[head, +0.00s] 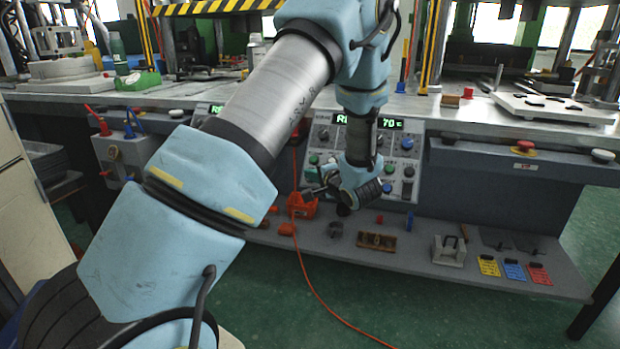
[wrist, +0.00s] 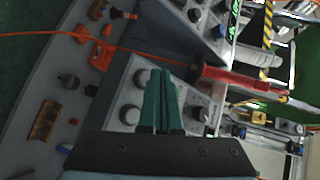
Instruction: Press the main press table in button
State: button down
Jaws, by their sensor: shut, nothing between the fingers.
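The control panel (head: 404,165) stands upright under the table, with a green display, dark knobs and several buttons. I cannot tell which is the table in button, as labels are too small to read. My gripper (head: 318,190) is in front of the panel's lower left, partly hidden by its own wrist. In the wrist view my gripper (wrist: 162,88) has its green fingers together and empty, over the panel face (wrist: 118,95). I cannot tell whether the tips touch the panel.
A grey shelf (head: 330,250) below the panel holds an orange holder (head: 302,207), a brown block (head: 377,241) and coloured tags (head: 513,270). An orange cable (head: 318,297) hangs to the floor. A red-and-yellow emergency button (head: 523,147) is at the right.

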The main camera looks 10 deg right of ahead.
jog(key=shift+w, duration=0.1)
jog(key=shift+w+d+f+p, duration=0.2)
jog(key=shift+f+p, duration=0.1)
jog(key=shift+p, duration=0.1)
